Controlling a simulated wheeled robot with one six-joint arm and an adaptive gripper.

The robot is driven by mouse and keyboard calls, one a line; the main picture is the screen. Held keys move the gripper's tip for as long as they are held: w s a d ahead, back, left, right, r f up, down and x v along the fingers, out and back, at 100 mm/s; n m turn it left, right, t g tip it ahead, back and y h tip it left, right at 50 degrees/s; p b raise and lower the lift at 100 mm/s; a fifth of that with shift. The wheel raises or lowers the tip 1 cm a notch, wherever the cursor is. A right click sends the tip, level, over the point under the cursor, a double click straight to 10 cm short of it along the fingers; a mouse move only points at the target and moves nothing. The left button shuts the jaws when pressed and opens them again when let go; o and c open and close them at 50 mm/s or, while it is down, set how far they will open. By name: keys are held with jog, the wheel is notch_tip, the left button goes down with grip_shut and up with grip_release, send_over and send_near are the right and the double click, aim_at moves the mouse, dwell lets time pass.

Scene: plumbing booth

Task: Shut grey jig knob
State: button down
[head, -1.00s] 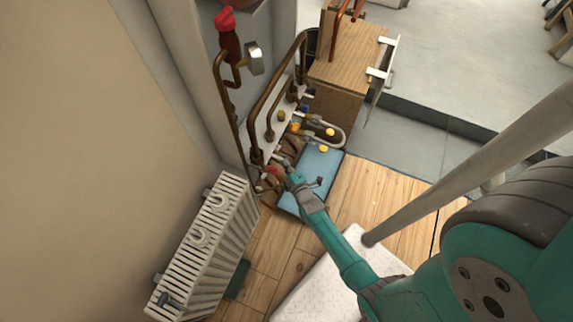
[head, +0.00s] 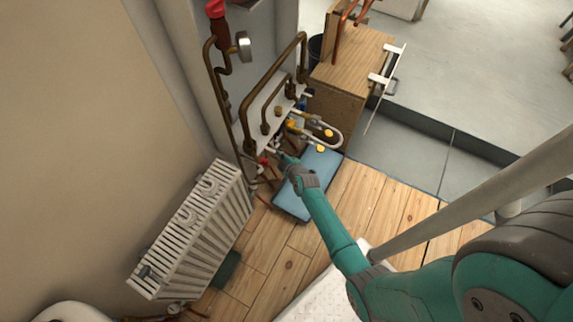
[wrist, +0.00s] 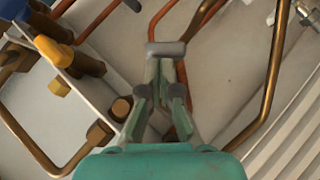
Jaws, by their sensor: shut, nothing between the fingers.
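A grey bar-shaped knob (wrist: 166,48) lies crosswise right at my fingertips in the wrist view; it appears to be the grey jig knob. My gripper (wrist: 166,64) is shut, its two fingers together just behind the bar with nothing between them. I cannot tell if the fingertips touch the bar. In the head view my gripper (head: 278,156) reaches to the low end of the white jig board (head: 262,104) with its brown pipes. The knob is too small there to make out clearly.
A yellow knob (wrist: 52,50) and a blue knob (wrist: 84,62) sit left of my gripper. Copper pipes pass close by, one on the right (wrist: 270,85). A white radiator (head: 195,232) stands left, a wooden cabinet (head: 350,62) behind. A blue mat (head: 312,185) lies below.

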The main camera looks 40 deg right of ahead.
aim_at(282, 150)
jog(key=shift+w+d+r+m+g+y, duration=0.2)
jog(key=shift+d+m+g+y, duration=0.1)
jog(key=shift+d+y, duration=0.1)
jog(key=shift+w+d+r+m+g+y, duration=0.1)
jog(key=shift+d+r+m+g+y, duration=0.1)
jog(key=shift+d+g+y, duration=0.15)
jog(key=y, duration=0.1)
jog(key=d+m+g+y, duration=0.1)
jog(key=m+y, duration=0.1)
jog(key=shift+w+d+g+y, duration=0.15)
jog(key=shift+w+g+y, duration=0.1)
jog(key=shift+y, duration=0.1)
jog(key=shift+f, duration=0.1)
jog(key=shift+d, duration=0.15)
dwell(0.4)
